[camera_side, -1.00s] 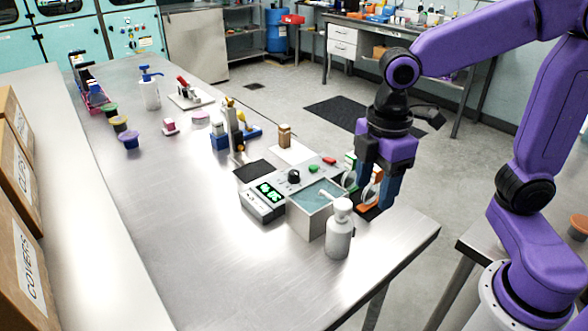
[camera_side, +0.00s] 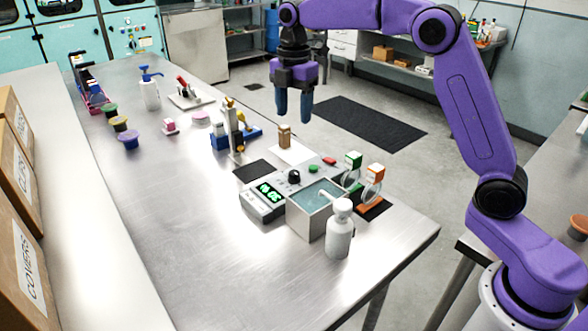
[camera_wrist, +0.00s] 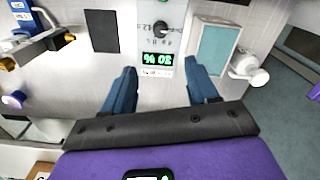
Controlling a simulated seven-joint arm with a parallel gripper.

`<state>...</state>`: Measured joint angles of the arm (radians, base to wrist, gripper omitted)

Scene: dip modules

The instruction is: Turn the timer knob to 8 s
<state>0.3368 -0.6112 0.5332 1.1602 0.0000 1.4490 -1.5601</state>
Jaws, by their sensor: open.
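The timer knob (camera_side: 294,177) is a small black round knob on a grey control panel (camera_side: 282,187). It also shows in the wrist view (camera_wrist: 160,29), beside printed marks too small to read surely. A display with green characters (camera_side: 268,192) sits on the same unit; it also shows in the wrist view (camera_wrist: 157,59). My gripper (camera_side: 293,117) is open and empty, pointing down, raised well above the bench. In the wrist view the knob lies ahead between the spread blue fingers (camera_wrist: 162,70), not touching them.
A water-filled bath (camera_side: 305,222) adjoins the panel, with a white bottle (camera_side: 339,232) in front. Green (camera_side: 353,160) and orange (camera_side: 375,171) blocks with rings stand to its right. A green button (camera_side: 314,168) and red button (camera_side: 330,161) sit near the knob.

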